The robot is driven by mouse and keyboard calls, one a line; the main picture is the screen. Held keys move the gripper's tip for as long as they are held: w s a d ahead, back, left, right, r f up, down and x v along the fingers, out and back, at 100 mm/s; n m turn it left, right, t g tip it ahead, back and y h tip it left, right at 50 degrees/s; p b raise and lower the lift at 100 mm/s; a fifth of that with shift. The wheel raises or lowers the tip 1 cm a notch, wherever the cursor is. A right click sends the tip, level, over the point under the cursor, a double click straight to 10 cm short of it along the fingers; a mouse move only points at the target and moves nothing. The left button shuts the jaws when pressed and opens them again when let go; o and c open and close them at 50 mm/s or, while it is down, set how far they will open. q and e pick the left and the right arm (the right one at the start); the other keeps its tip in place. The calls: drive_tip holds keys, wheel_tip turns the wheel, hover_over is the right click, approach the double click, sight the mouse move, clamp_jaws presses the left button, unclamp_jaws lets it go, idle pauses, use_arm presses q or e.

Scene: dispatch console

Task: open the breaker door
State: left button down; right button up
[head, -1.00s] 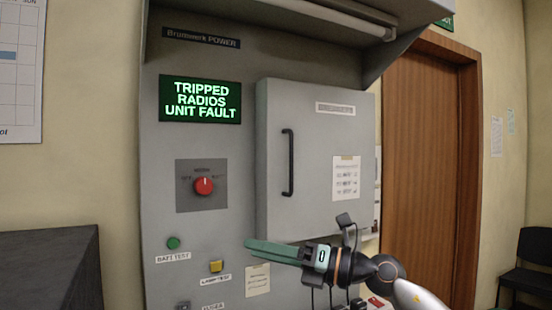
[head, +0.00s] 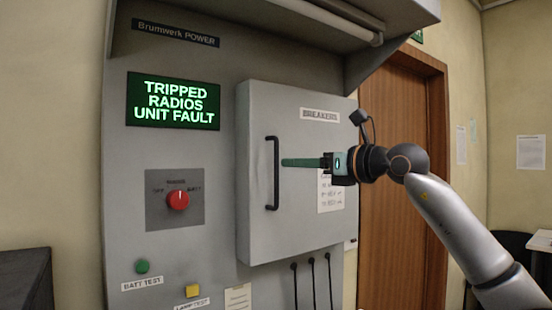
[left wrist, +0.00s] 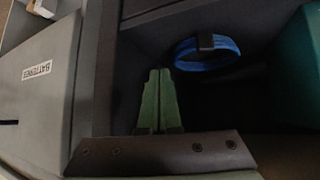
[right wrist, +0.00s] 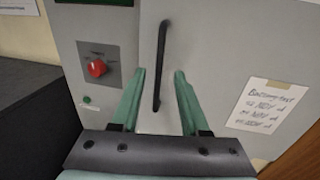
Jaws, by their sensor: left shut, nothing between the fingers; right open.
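The breaker door (head: 300,215) is a grey panel labelled BREAKERS, closed on the wall cabinet. Its black upright handle (head: 273,172) is near the door's left edge. My right gripper (head: 284,162) points left, with its green fingertips just right of the handle in the head view. In the right wrist view, my right gripper (right wrist: 160,72) is open, and the handle (right wrist: 160,65) shows in the gap between the fingers. I cannot tell whether the tips reach past the bar. My left gripper (left wrist: 158,72) is shut and empty in the left wrist view, away from the door.
A lit screen (head: 173,101) reads TRIPPED RADIOS UNIT FAULT. A red rotary knob (head: 178,200), green button (head: 142,266) and yellow button (head: 192,291) sit left of the door. Cables hang below it. A blue strap coil (left wrist: 207,52) lies in a dark compartment by my left gripper.

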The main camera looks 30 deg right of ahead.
sight(278, 162)
use_arm(q)
wheel_tip(278, 162, up, 2)
drive_tip(key=shift+a+r+p, duration=0.1)
drive_tip(key=shift+p, duration=0.75)
use_arm(e)
drive_tip(key=x, duration=0.6)
drive_tip(key=shift+s+r, duration=0.1)
drive_tip(key=shift+w+a, duration=0.2)
drive_tip(key=shift+w, duration=0.3)
clamp_jaws()
